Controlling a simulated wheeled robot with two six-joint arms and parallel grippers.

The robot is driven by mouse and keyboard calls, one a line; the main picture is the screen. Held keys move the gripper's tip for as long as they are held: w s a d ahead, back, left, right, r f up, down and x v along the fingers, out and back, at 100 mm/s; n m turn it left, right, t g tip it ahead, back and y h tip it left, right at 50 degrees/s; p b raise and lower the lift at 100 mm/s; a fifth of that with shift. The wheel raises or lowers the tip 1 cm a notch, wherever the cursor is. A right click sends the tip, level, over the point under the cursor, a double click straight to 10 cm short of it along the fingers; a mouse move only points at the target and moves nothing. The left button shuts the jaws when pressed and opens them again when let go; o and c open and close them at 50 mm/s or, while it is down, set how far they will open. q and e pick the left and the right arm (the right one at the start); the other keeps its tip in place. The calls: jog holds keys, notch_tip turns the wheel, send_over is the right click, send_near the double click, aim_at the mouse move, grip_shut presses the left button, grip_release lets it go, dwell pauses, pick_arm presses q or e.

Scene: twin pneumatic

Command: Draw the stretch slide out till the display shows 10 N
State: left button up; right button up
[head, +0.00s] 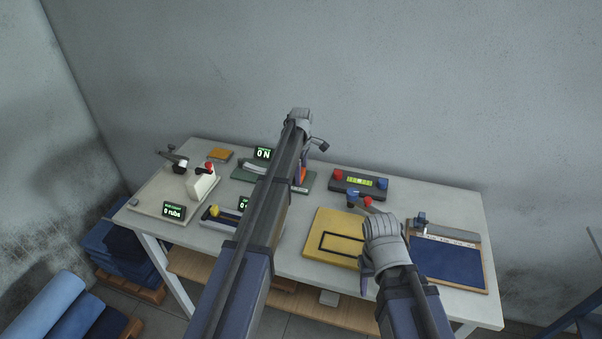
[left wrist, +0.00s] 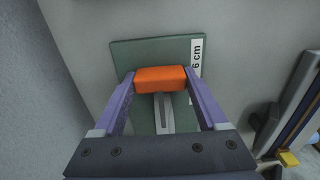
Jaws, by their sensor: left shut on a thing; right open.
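The stretch tester's green base (head: 243,174) stands at the back of the table, partly hidden by my left arm. Its small display (head: 263,154) reads 0 N. The orange slide handle (head: 303,174) shows just right of my left arm. In the left wrist view my left gripper (left wrist: 160,82) is shut on the orange handle (left wrist: 160,76), one finger on each side. My right gripper (head: 362,205) is open above the yellow board, touching nothing that I can make out.
A rub tester (head: 200,184) with its display stands at the left. A yellow-and-dark device (head: 222,216) is nearer the front. A black box (head: 350,181) with red and blue knobs, a yellow board (head: 322,232) and a blue clipboard (head: 450,262) lie to the right.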

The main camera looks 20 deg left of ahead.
aim_at(312, 182)
pick_arm(q)
grip_shut()
jog(key=d, duration=0.4)
jog(key=shift+s, duration=0.1)
jog(key=o, duration=1)
grip_release()
jog(key=shift+r, duration=0.1)
notch_tip(312, 182, up, 8)
jog(key=p, duration=0.7)
jog(key=shift+f+p, duration=0.2)
jog(key=shift+p, duration=0.2)
